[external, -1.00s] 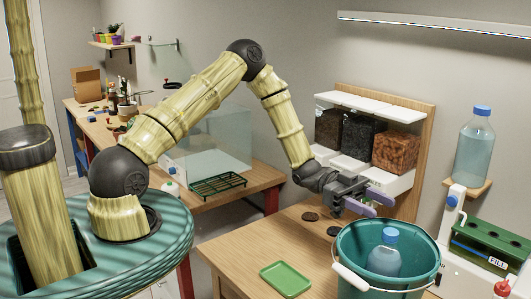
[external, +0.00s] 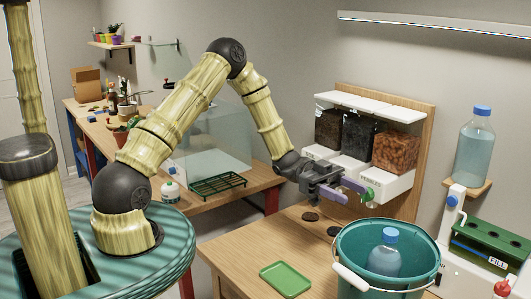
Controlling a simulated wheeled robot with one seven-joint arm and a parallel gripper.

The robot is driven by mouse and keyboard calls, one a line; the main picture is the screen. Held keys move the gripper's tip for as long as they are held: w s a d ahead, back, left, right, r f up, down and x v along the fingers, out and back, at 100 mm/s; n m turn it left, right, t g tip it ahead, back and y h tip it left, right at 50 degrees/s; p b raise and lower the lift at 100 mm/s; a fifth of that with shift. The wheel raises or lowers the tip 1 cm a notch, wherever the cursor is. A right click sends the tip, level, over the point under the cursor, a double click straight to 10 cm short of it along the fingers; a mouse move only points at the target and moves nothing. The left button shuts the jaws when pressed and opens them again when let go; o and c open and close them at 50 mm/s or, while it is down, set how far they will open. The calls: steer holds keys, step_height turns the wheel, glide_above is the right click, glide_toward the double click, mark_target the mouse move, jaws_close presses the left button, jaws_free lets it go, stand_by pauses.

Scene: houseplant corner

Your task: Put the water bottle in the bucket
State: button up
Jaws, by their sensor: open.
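A clear water bottle with a blue cap (external: 385,260) stands inside the teal bucket (external: 356,240) at the front right of the wooden table. Its lower part is hidden by the bucket wall. My gripper (external: 358,192) is open and empty, behind and above the bucket, apart from the bottle. It is in front of the white dispenser bins. Another large bottle with a blue cap (external: 474,148) stands on a small wooden wall shelf at the right.
A green tray (external: 286,279) lies on the table left of the bucket. A dispenser rack (external: 425,150) stands behind my gripper. A green fill unit (external: 490,245) is at the right. Dark discs (external: 311,217) lie on the table. A glass tank (external: 222,140) stands further back.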

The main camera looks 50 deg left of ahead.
steer(key=w+a+n+t+y, duration=0.3)
steer(key=w+n+t+y, duration=0.2)
steer(key=t+y, duration=0.2)
steer(key=s+a+n+t+y, duration=0.1)
steer(key=a+n+y, duration=0.45)
steer(key=a, duration=0.25)
steer(key=s+a+r+n+g+y, duration=0.1)
steer(key=s+a+n+g+y, duration=0.1)
steer(key=s, duration=0.7)
steer(key=s+a+n+g+y, duration=0.3)
steer(key=s+a+n, duration=0.2)
steer(key=s, duration=0.5)
steer(key=shift+s+r, duration=0.25)
steer(key=shift+r, duration=0.15)
steer(key=shift+n+y, duration=0.25)
